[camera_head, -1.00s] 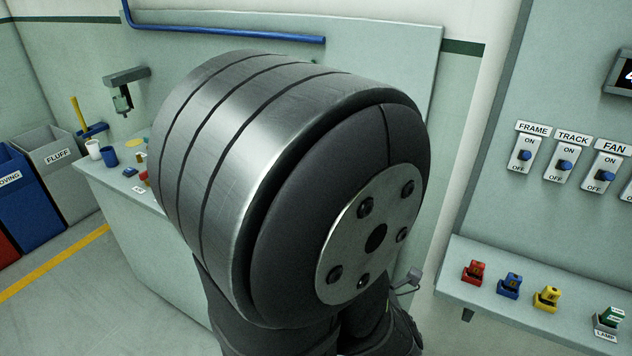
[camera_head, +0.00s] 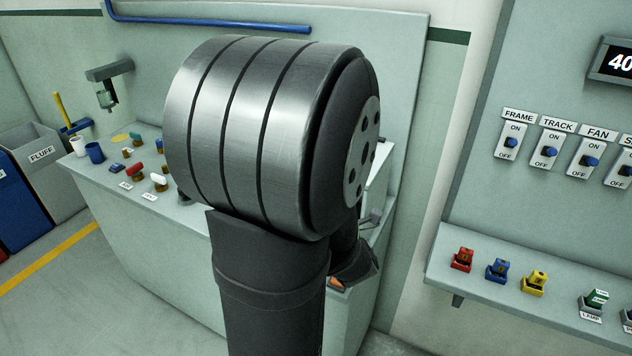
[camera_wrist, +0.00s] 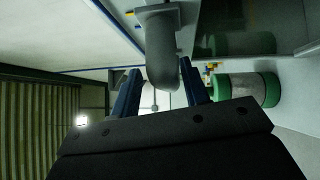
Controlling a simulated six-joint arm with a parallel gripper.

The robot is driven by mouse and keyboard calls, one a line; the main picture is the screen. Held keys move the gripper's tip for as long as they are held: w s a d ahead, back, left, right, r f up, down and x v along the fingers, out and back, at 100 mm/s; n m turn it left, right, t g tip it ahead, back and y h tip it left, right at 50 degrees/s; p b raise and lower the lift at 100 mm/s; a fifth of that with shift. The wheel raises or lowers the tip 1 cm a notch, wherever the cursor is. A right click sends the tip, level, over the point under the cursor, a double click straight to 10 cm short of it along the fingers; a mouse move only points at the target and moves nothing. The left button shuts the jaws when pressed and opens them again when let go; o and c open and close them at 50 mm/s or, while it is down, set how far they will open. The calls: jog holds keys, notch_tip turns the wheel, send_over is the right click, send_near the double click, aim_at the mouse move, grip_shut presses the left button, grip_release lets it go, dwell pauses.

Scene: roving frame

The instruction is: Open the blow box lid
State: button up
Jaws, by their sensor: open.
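No part shows clearly as the blow box or its lid. In the head view a pale edge of something (camera_head: 378,172) shows behind my arm at the right end of the bench, and I cannot tell what it is. In the wrist view my gripper (camera_wrist: 162,68) is open, with its two dark blue fingers apart. A grey rounded, bent piece (camera_wrist: 161,48) hangs from above in front of and between the fingers. I cannot tell whether they touch it. In the head view my arm hides the gripper.
A green-and-white cylinder (camera_wrist: 246,90) lies right of the fingers, with a dark glossy panel (camera_wrist: 240,28) above. The bench (camera_head: 140,215) holds cups and several small coloured parts at left. A shelf (camera_head: 480,292) with coloured blocks stands below the switches (camera_head: 551,150) at right.

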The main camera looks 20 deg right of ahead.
jog(key=shift+w, duration=0.2)
grip_shut()
jog(key=shift+r, duration=0.15)
